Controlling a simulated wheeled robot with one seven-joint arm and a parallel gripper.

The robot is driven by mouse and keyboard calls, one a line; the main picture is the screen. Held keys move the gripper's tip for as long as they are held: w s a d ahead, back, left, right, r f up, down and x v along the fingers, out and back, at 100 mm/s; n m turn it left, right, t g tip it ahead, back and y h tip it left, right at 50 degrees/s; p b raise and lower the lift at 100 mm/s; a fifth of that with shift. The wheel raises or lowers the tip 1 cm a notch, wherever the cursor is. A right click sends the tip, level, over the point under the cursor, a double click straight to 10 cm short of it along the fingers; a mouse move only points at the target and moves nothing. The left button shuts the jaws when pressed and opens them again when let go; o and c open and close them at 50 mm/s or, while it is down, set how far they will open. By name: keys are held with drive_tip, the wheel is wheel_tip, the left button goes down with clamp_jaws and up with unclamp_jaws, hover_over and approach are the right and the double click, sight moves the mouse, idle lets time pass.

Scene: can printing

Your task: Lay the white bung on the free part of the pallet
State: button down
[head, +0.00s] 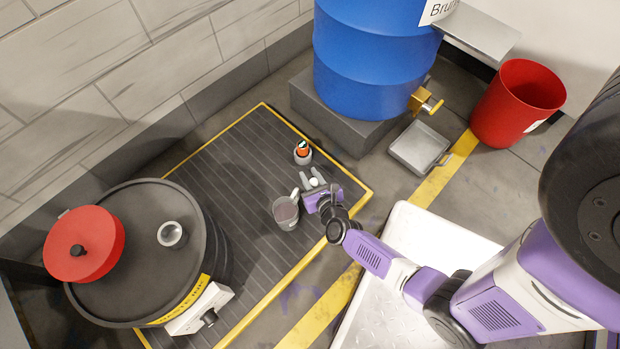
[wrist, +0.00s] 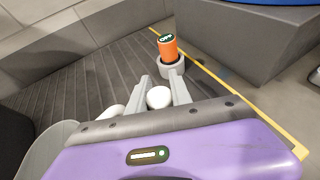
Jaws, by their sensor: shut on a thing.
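The white bung (head: 314,182) is between the two grey fingers of my gripper (head: 311,176), which is shut on it. In the wrist view the round white bung (wrist: 158,97) shows between the fingers of my gripper (wrist: 161,90). The dark ribbed pallet (head: 235,150) with a yellow edge lies under my gripper, which is over its right part. I cannot tell how far the bung is above the pallet surface, or whether it touches.
A grey jug (head: 286,213) stands on the pallet left of my gripper. An orange-topped device in a grey ring (head: 303,154) stands just beyond. A dark drum (head: 140,225) with a red lid (head: 95,240) fills the left. A blue drum (head: 370,60) is behind. Bare pallet lies at upper middle.

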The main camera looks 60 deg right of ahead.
wheel_tip(320, 180, down, 4)
drive_tip(key=shift+r+b, duration=0.15)
drive_tip(key=shift+b, duration=0.85)
drive_tip(key=shift+r, duration=0.1)
drive_tip(key=c, duration=1.2)
unclamp_jaws()
drive_tip(key=shift+o, duration=0.2)
